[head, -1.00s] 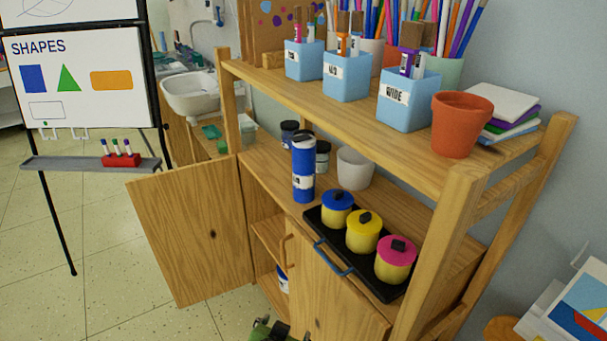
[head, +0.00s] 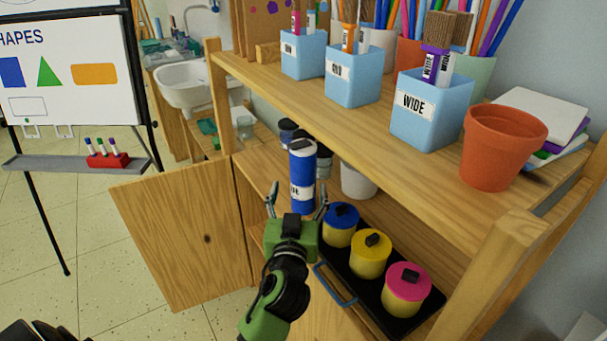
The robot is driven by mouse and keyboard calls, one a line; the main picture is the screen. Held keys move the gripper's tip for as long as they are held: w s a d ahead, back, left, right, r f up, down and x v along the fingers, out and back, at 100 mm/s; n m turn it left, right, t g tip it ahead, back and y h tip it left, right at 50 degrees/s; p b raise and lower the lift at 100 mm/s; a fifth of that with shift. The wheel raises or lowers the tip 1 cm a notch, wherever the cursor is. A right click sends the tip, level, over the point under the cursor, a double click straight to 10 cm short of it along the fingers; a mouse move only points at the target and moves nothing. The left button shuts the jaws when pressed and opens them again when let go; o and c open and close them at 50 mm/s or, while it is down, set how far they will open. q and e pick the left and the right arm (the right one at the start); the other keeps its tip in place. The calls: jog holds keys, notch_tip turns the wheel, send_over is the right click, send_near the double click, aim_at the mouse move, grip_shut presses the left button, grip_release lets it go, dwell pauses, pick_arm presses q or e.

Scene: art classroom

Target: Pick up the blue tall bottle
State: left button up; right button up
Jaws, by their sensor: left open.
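The blue tall bottle (head: 302,172) stands upright on the middle shelf, with a dark top and a white label band. My left gripper (head: 297,190) is in front of it with its fingers spread. In the picture the bottle appears between the two fingers. I see no clear contact, and the depth gap is hard to judge. My right gripper is not in view.
Dark-lidded jars (head: 288,132) and a white pot (head: 358,180) stand behind the bottle. A black tray (head: 418,312) with three lidded pots is right of the gripper. The upper shelf (head: 320,105) overhangs. An open cabinet door (head: 185,240) is at left.

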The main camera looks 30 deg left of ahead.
aim_at(302, 176)
pick_arm(q)
jog(key=x, duration=0.4)
jog(key=shift+p, duration=0.3)
jog(key=shift+w+a, duration=0.15)
jog(key=shift+w, duration=0.35)
jog(key=p+x, duration=0.1)
jog(key=x, duration=0.3)
jog(key=shift+w+f, duration=0.1)
jog(key=shift+f, duration=0.05)
jog(key=shift+w+a+f+p, duration=0.1)
jog(key=shift+w+a+p, duration=0.05)
jog(key=shift+w+p, duration=0.2)
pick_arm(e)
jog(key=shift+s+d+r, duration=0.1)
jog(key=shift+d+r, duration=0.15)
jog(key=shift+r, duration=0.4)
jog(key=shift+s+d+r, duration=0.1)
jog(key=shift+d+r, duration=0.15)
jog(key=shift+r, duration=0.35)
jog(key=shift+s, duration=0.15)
